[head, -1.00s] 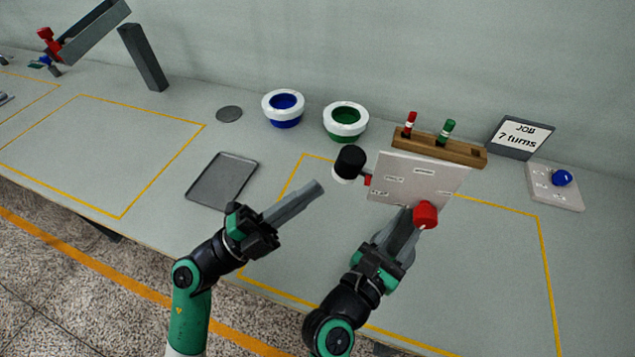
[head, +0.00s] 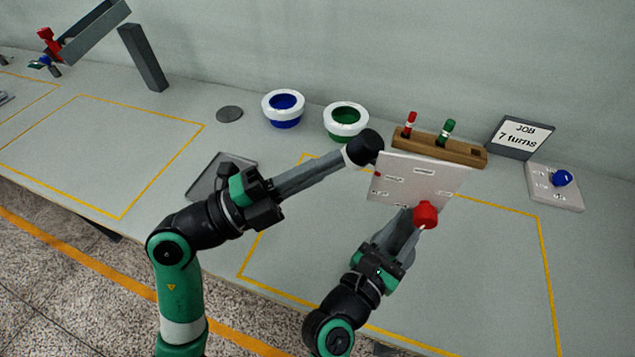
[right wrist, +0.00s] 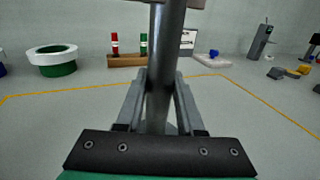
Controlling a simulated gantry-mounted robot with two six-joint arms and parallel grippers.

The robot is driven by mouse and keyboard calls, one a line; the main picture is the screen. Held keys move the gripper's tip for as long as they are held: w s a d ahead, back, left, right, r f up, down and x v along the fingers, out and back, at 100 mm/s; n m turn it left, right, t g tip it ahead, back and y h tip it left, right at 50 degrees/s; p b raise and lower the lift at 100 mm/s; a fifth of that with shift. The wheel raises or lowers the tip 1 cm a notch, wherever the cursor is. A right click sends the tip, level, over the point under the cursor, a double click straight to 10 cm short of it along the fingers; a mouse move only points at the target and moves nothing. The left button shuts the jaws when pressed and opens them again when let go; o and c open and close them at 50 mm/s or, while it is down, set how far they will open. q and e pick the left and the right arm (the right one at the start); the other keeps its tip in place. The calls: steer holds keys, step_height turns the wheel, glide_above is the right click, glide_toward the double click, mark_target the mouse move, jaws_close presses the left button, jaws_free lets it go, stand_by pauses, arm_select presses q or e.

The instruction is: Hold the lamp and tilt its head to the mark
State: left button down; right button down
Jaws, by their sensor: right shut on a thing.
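The lamp shows as a pale labelled plate (head: 415,180) with a black-and-white head (head: 365,147) at its upper left and a red knob (head: 425,214) at its lower edge. My right gripper (head: 408,222) is below the plate. In the right wrist view its fingers are shut on the lamp's dark round post (right wrist: 165,70). My left gripper (head: 342,160) reaches in from the left, with its fingertips at the white part of the head. Whether they grip it or only touch it cannot be told. The head's joint is mostly hidden.
Behind stand a blue-lined bowl (head: 283,108), a green-lined bowl (head: 346,121), a wooden rack (head: 440,147) with red and green pegs, and a sign (head: 520,137). A grey tray (head: 205,180) lies partly behind my left arm.

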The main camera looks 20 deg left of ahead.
arm_select(q)
steer(key=shift+d+r, duration=0.25)
steer(key=shift+r, duration=0.2)
arm_select(e)
steer(key=shift+f, duration=0.25)
arm_select(q)
steer(key=shift+a, duration=0.1)
arm_select(e)
steer(key=c, duration=0.6)
jaws_free()
steer(key=shift+s, duration=0.1)
arm_select(q)
steer(key=r+v, duration=0.1)
steer(key=v, duration=1.2)
steer(key=shift+s+a, duration=0.35)
steer(key=shift+a, duration=0.05)
arm_select(e)
steer(key=shift+o, duration=0.8)
steer(key=shift+r, duration=0.15)
